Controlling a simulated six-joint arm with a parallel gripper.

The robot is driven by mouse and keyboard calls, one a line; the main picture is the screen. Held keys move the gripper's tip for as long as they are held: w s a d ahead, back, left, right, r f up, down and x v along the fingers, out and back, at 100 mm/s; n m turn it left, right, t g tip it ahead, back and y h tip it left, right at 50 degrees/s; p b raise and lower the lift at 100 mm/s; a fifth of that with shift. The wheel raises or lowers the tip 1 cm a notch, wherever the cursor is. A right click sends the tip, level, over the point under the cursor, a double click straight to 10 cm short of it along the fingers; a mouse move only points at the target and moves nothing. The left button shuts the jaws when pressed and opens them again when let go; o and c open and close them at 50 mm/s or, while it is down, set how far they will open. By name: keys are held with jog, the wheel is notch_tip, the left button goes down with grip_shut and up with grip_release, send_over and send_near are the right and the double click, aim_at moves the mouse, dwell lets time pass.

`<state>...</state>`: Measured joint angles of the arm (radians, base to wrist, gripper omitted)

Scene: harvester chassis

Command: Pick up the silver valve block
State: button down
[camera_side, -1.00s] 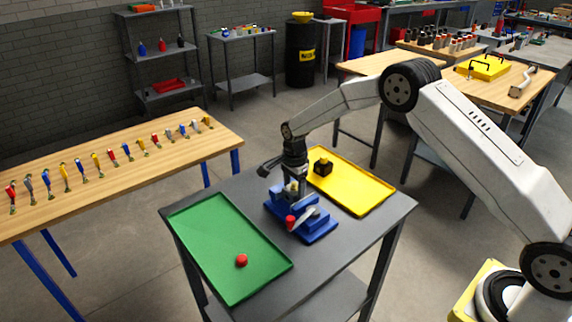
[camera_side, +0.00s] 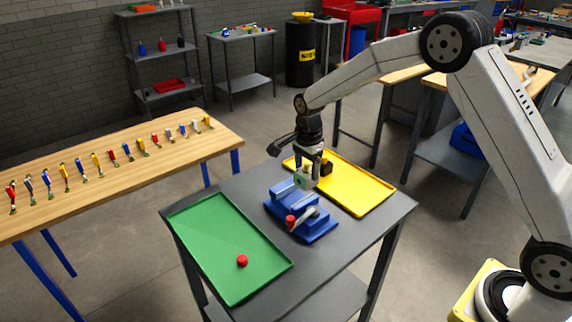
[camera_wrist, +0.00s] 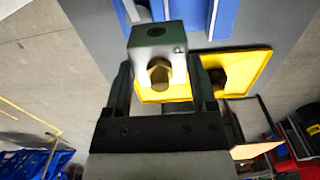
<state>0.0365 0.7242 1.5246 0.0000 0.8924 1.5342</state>
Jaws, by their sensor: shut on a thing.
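The silver valve block (camera_wrist: 158,38) is between my gripper's fingers (camera_wrist: 162,85) in the wrist view, with a brass hex fitting facing the camera. In the side view my gripper (camera_side: 305,172) is shut on the valve block (camera_side: 303,181), which shows small and partly covered by the fingers. The block is held above the blue vise-like fixture (camera_side: 300,215), clear of it. The fixture has a red-ended silver handle and stands in the middle of the grey table.
A green tray (camera_side: 215,222) with a red round piece (camera_side: 242,260) lies left of the fixture. A wooden bench (camera_side: 70,208) with several small coloured parts stands at left.

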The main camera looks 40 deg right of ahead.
jog(key=s+r, duration=0.4)
jog(key=s, duration=0.5)
jog(key=shift+a, duration=0.15)
jog(key=shift+r, duration=0.1)
dwell(0.4)
